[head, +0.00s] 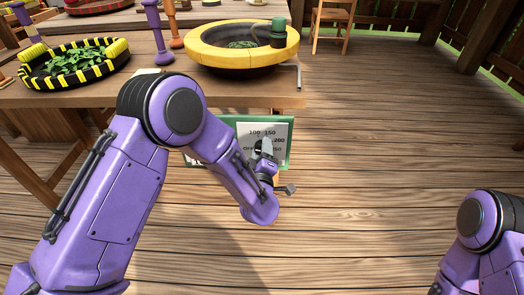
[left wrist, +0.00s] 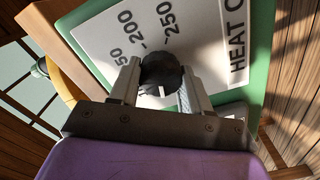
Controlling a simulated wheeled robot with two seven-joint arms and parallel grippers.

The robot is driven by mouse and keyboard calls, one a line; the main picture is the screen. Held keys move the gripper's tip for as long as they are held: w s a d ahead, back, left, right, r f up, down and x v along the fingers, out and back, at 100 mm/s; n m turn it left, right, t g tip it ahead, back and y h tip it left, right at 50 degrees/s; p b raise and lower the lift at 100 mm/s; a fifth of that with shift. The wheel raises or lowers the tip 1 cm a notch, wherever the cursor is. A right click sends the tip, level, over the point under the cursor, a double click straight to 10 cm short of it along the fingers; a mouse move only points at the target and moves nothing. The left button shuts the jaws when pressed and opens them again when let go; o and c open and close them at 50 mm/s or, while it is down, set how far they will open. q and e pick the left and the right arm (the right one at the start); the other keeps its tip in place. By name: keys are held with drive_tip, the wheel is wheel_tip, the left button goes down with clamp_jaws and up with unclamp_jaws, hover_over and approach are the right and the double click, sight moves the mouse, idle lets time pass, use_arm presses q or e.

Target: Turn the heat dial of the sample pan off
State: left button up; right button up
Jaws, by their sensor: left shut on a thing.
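The heat dial (left wrist: 160,70) is a round black knob on a white scale sheet (left wrist: 105,38) with numbers such as 200 and 250. The sheet is on a green panel (head: 288,160) at the table's front, below the sample pan (head: 205,56), a dark round bowl with a yellow rim. My left gripper (head: 266,151) is at the panel. In the left wrist view its fingers (left wrist: 158,85) are shut on the dial, one on each side. The gripper partly hides the scale, and I cannot tell which mark the dial points to. My right gripper is out of view.
The wooden table (head: 150,97) carries a black and yellow tray (head: 32,57) of green leaves at left and purple and orange turned posts (head: 157,35) behind. A green cylinder (head: 278,28) stands at the pan's right rim. A chair (head: 333,22) is further back. The plank floor at right is clear.

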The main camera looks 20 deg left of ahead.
use_arm(q)
drive_tip(key=n, duration=0.4)
drive_tip(key=shift+w+a+n+b, duration=0.1)
drive_tip(key=shift+a+n+b, duration=0.05)
drive_tip(key=shift+n+b, duration=0.8)
drive_tip(key=shift+n, duration=1.95)
drive_tip(key=o, duration=1.1)
drive_tip(key=shift+c, duration=0.2)
